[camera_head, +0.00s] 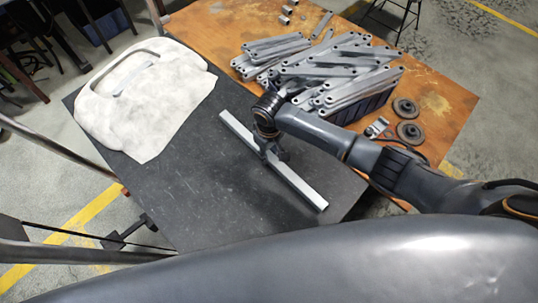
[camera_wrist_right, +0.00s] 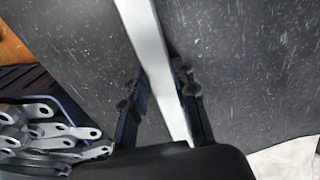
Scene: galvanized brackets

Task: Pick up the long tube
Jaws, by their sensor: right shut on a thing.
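The long tube (camera_head: 300,186) is a straight, pale grey metal bar. It lies diagonally over the dark mat in the head view, from upper left to lower right. My right gripper (camera_head: 273,156) is shut on it near its middle and hides that part. In the right wrist view the tube (camera_wrist_right: 150,50) runs between the two fingers of the gripper (camera_wrist_right: 161,95). I cannot tell whether the tube touches the mat or is slightly above it. My left gripper is not in view.
A dark mat (camera_head: 215,200) covers the near table. A pale cloth-like bag (camera_head: 110,100) lies at the left. Many grey brackets (camera_head: 320,70) are piled in a dark crate (camera_head: 362,108) on the rusty brown table (camera_head: 440,90). Round discs (camera_head: 410,132) lie to its right.

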